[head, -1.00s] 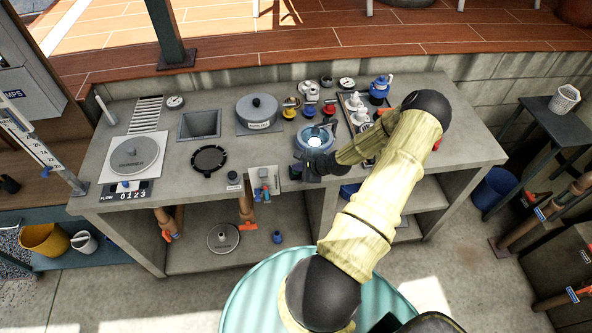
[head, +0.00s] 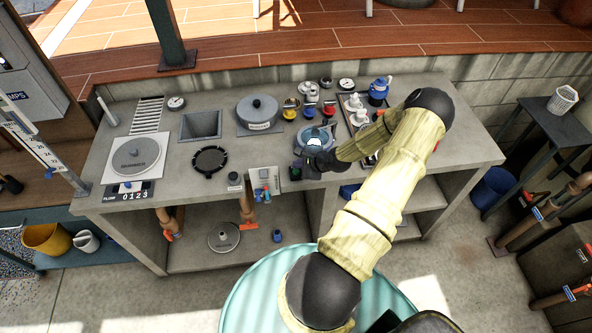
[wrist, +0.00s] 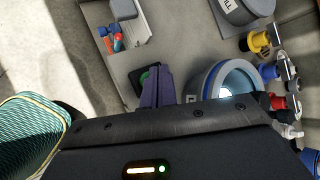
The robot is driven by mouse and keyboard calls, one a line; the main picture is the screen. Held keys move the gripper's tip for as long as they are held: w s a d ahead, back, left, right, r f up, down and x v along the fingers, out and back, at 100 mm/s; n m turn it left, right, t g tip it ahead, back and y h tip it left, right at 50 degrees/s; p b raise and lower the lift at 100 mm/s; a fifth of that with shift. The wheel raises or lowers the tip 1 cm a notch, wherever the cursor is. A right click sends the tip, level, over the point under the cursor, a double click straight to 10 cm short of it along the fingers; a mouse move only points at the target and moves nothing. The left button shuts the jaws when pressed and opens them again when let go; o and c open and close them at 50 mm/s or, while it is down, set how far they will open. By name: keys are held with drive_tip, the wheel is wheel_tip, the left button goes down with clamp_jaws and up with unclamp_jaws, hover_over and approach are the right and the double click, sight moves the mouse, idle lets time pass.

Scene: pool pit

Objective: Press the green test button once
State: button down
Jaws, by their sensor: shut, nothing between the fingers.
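The green test button (wrist: 145,77) sits on a small dark base on the counter in the wrist view. My shut, empty gripper (wrist: 156,72) has purple fingers that cover part of the button's right side. In the head view, the dark base with a trace of green (head: 295,173) shows near the counter's front edge. My gripper (head: 303,165) is right by it there. I cannot tell whether the fingertips touch the button.
A blue-ringed round fixture with a bright glass (wrist: 228,82) stands close to the right of my fingers. Red, blue and yellow valves (wrist: 260,40) lie beyond it. A pale panel with small red and blue taps (head: 263,186) is to the left. Bare counter (head: 262,150) lies between.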

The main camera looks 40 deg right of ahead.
sight(297, 173)
drive_tip(key=shift+r+p, duration=1.5)
drive_tip(key=shift+r, duration=0.8)
drive_tip(key=shift+f, duration=0.1)
drive_tip(key=shift+a+n, duration=0.3)
drive_tip(key=s+a+r+n+g+h+b, duration=0.1)
drive_tip(key=a+r+n+g+b, duration=0.25)
drive_tip(key=a+n, duration=0.4)
drive_tip(key=s+a+r+n+g+b, duration=0.1)
drive_tip(key=a+r+n+g+b, duration=0.15)
drive_tip(key=a+r+n, duration=0.4)
drive_tip(key=s+a+r+n+b, duration=0.1)
drive_tip(key=s+a+r+n, duration=0.2)
drive_tip(key=a, duration=0.4)
drive_tip(key=s+a+r+n+b, duration=0.2)
drive_tip(key=s+a+r+n, duration=0.2)
drive_tip(key=s+a+n, duration=0.2)
drive_tip(key=shift+s+a+r+n+h, duration=0.3)
drive_tip(key=shift+a+n, duration=0.4)
drive_tip(key=shift+a, duration=0.2)
